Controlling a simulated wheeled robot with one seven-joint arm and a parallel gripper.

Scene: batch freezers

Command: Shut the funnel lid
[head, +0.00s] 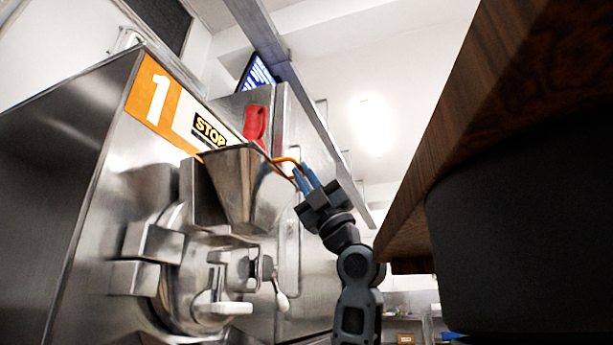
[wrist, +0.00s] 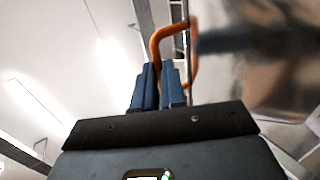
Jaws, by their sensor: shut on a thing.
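The steel funnel (head: 240,190) sits on the front of the batch freezer marked 1. An orange loop handle (head: 287,160) sticks out at the right of the funnel's top; it shows large in the wrist view (wrist: 156,38). I cannot clearly make out the lid plate or its angle from the head view. My gripper (head: 303,172) reaches up from below at the funnel's right, its blue fingers shut on the orange handle. In the wrist view the fingers (wrist: 159,72) are close together at the handle, beside a blurred shiny metal surface (wrist: 250,75).
The freezer body (head: 75,150) fills the left, with a red part (head: 256,122) above the funnel and a spout with a white-tipped lever (head: 281,300) below. A wooden tabletop edge (head: 440,150) over a dark cylindrical shape (head: 530,230) crowds the right.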

